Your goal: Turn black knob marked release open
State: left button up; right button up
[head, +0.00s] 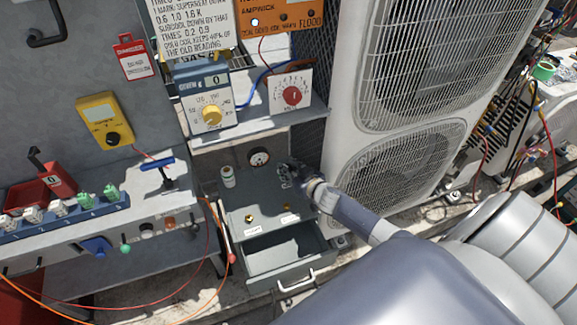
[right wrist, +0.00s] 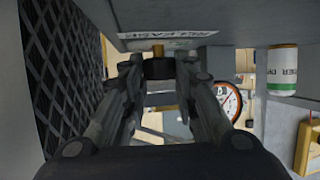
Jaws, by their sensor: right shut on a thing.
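My right gripper (head: 291,177) is at the back right of the grey box top in the head view, beside the condenser. In the right wrist view its two fingers (right wrist: 159,75) are closed on a black knob (right wrist: 158,69) on a short brass stem. A white label (right wrist: 168,36) with upside-down lettering is fixed to the grey panel next to the stem. In the head view the knob is hidden or too small to tell from the dark fingers. My left gripper is not in view.
A round gauge (head: 259,157) and a white-and-green can (head: 228,176) stand near the gripper. The box has an open drawer (head: 285,252) below. The tall condenser (head: 340,120) is close on the right. A shelf with dial meters (head: 208,112) overhangs behind.

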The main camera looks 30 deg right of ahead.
jog(key=shift+d+n+y, duration=0.2)
jog(key=shift+n+y, duration=0.9)
jog(key=shift+y, duration=0.2)
jog(key=o, duration=1)
jog(key=shift+o, duration=0.2)
jog(key=v, duration=1.2)
jog(key=shift+w+d+r, duration=0.1)
